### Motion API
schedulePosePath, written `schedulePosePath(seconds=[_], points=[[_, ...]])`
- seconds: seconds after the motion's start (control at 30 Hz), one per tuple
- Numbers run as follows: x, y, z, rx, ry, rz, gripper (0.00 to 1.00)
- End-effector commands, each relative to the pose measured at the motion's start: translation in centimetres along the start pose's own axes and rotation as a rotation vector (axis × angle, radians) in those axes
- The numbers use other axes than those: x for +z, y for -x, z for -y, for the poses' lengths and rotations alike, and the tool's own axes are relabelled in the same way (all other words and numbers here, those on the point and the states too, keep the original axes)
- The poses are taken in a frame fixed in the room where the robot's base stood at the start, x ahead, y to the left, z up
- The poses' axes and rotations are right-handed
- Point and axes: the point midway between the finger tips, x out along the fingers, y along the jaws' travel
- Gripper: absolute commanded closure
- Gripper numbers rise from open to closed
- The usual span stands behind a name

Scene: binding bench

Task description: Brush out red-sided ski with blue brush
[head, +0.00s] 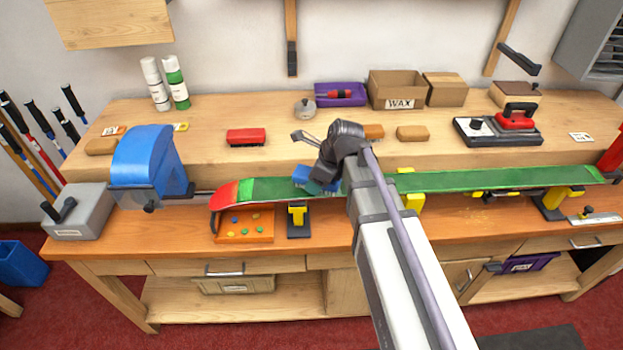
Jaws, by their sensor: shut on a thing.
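The ski (265,188) lies base up along the bench front, with a green base and a red tip and side edge at its left end. My gripper (318,180) is over the ski, left of its middle, and is shut on the blue brush (302,174). The brush sits at the ski's green base, but my gripper and arm partly hide it, and I cannot tell whether its bristles touch. My arm also covers a middle stretch of the ski.
Yellow and black ski supports (298,216) stand under the ski. A blue machine (150,165) stands close to the ski's tip. A red brush (246,136), a red iron (515,117) and cardboard boxes (396,90) sit on the raised shelf behind. An orange tray (262,238) lies below the ski.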

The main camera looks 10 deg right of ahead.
Motion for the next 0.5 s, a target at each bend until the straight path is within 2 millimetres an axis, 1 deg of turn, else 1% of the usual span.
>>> schedulePosePath(seconds=[0.2,0.5], points=[[-2.0,1.0,1.0,-0.002,-0.003,0.0,0.64],[-2.8,1.2,1.3,-0.001,-0.001,0.0,0.64]])
